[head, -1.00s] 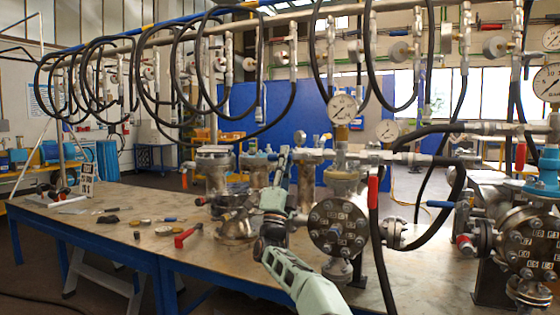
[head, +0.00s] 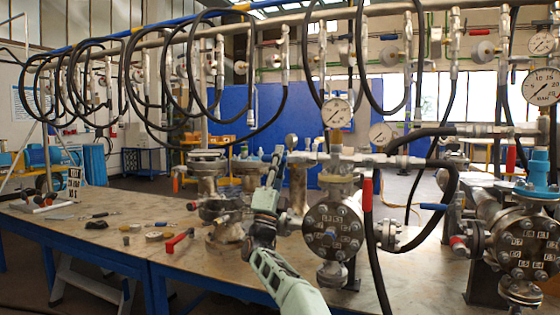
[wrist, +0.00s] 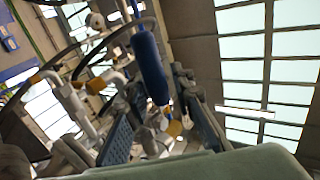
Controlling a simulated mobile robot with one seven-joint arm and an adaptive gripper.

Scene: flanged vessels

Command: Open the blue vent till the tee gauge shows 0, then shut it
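In the wrist view a blue handle (wrist: 150,65), which looks like the vent's, runs down between my two gripper fingers (wrist: 160,125). The fingers stand apart, with visible gaps beside the handle. In the head view my gripper (head: 277,168) is raised among the fittings left of the front flanged vessel (head: 333,230). It hides the handle there. A round dial gauge (head: 337,112) stands above that vessel, and a smaller dial (head: 381,134) is to its right. I cannot tell which is the tee gauge, and the readings are too small to make out.
A red handle (head: 367,190) and black hose hang right of the front vessel. Another blue handle (head: 434,206) is farther right, near a large flanged vessel (head: 525,240). A red-handled tool (head: 179,240) and small parts lie on the bench (head: 100,250). Hoses loop overhead.

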